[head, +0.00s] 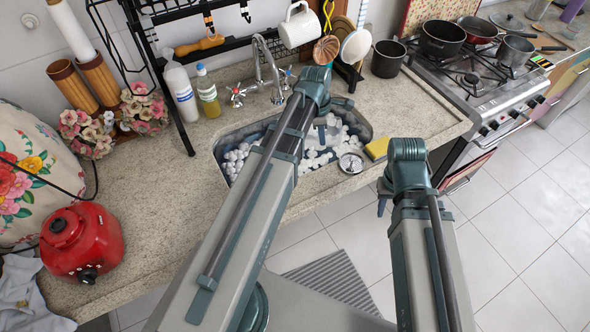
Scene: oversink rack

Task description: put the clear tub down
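I cannot make out the clear tub for certain. A small round shiny thing (351,162) sits at the right side of the sink among white foam; I cannot tell if it is clear or metal. My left gripper (322,132) hangs over the sink, mostly hidden behind its own wrist, and nothing is visibly held in it. My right gripper (382,208) points down in front of the counter's front edge, right of the sink. Its fingers are small and partly hidden by the wrist, and I see nothing in it.
The sink (222,150) is full of white foam lumps, with a tap (268,75) behind. A yellow sponge (377,148) lies right of it. Bottles (181,92) stand behind left. A red appliance (82,243) is at far left. The counter (165,205) left of the sink is clear.

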